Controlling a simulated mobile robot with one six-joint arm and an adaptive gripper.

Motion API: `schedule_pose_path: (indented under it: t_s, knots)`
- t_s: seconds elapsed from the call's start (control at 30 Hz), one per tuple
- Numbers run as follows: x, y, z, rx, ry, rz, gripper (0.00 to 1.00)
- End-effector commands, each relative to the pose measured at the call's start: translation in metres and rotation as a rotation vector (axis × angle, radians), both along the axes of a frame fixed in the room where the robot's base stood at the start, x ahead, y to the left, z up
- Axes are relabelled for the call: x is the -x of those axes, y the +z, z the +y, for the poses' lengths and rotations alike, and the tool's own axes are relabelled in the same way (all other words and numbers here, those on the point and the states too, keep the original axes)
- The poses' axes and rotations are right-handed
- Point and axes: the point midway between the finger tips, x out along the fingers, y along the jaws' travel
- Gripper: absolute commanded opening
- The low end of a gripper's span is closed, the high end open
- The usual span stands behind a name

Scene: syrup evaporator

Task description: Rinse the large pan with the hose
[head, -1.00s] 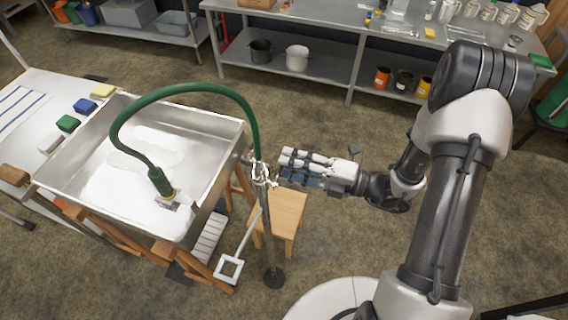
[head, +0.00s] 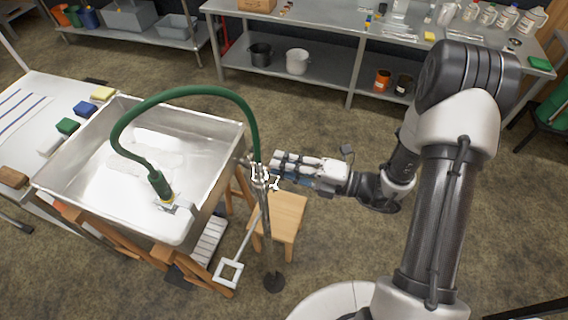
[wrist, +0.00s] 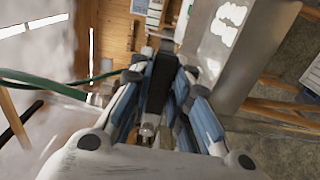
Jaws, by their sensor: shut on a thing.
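The large pan (head: 224,150) is a wide metal basin on a wooden frame at the left of the head view. Pale patches (head: 150,150) lie on its floor; I cannot tell whether they are residue, water or glare. A green hose (head: 190,88) arches from a metal stand (head: 267,235) over the pan's near right side. Its nozzle (head: 160,187) points down inside the pan; I cannot make out a water stream. My gripper (head: 266,175) is right of the pan, shut on the metal fitting at the top of the stand. In the wrist view my fingers (wrist: 160,75) converge, hiding most of the fitting.
A wooden stool (head: 289,212) stands beside the stand, below my gripper. A white square-ended tool (head: 230,270) leans near the pan's frame. Sponges and brushes lie on the white table (head: 30,90) at left. A metal shelf table (head: 350,30) stands behind. The floor between is open.

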Motion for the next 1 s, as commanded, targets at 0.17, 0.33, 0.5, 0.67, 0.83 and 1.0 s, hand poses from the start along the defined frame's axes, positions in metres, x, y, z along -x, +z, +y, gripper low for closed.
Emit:
schedule_pose_path:
  t_s: [0.17,0.33,0.5,0.67,0.83,1.0]
  knots:
    - [0.000,0.000,0.000,0.000,0.000,0.000,0.00]
    - [0.000,0.000,0.000,0.000,0.000,0.000,0.00]
    - [0.000,0.000,0.000,0.000,0.000,0.000,0.00]
    - [0.000,0.001,0.000,0.003,0.000,-0.009,0.00]
    - [0.000,0.005,0.000,0.021,0.000,-0.057,0.00]
    - [0.001,0.013,0.000,0.057,0.000,-0.156,0.00]
